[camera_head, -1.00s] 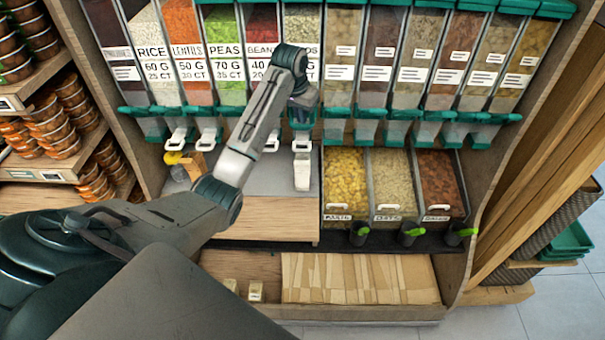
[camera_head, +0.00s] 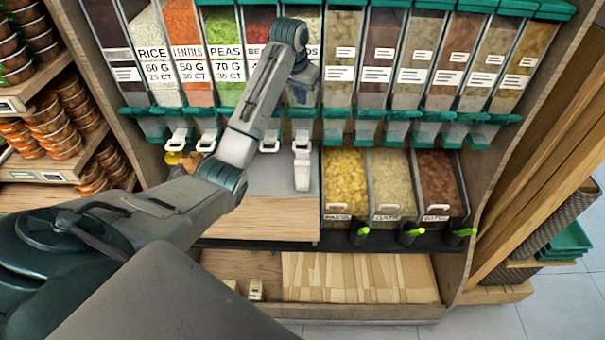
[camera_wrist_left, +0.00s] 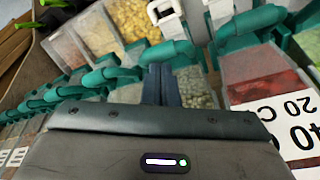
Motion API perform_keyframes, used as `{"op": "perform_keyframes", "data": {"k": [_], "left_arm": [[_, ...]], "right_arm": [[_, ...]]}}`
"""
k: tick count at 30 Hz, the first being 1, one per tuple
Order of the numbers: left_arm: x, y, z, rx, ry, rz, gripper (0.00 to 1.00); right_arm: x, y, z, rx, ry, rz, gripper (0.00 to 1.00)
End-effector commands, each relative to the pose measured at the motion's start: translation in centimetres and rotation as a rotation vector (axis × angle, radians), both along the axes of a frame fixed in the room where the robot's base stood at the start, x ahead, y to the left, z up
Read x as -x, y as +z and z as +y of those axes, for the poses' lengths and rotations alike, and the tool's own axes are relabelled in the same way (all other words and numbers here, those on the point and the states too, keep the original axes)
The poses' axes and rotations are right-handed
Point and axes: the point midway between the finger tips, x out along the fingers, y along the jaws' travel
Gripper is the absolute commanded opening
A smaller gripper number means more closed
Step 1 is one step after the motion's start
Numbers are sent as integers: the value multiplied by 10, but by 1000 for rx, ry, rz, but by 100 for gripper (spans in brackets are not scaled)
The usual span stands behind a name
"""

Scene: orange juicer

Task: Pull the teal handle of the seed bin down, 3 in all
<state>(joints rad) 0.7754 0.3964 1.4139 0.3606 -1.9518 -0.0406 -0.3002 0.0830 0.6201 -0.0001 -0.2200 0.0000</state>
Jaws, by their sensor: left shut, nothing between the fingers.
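The seed bin (camera_head: 310,28) is the clear bin whose label ends in "DS", partly hidden by my left arm. Its teal handle (camera_head: 303,113) is at the bin's foot, above a white spout (camera_head: 302,140). My left gripper (camera_head: 302,98) is shut and empty, in front of the bin just above the handle. In the left wrist view the shut dark fingers (camera_wrist_left: 161,84) point at the teal handle (camera_wrist_left: 168,53); I cannot tell whether they touch it. The pale seeds (camera_wrist_left: 194,86) show beside them. My right gripper is not in view.
A slim white container (camera_head: 302,174) stands on the grey ledge under the spout. Neighbouring bins with teal handles line both sides. Open trays of yellow pieces (camera_head: 344,182), pale grain and brown pieces are at lower right. The grey ledge (camera_head: 262,180) is mostly clear.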

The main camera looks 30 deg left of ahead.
Motion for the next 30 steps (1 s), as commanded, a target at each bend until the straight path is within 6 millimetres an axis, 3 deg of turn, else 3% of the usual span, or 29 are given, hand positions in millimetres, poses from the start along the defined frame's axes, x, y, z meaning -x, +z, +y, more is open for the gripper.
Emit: {"op": "perform_keyframes", "data": {"k": [16,30], "left_arm": [[0,0,0,0,0,-1,0],[0,-17,0,0,0,-1,0]], "right_arm": [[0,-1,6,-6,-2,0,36],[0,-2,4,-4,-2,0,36]]}}
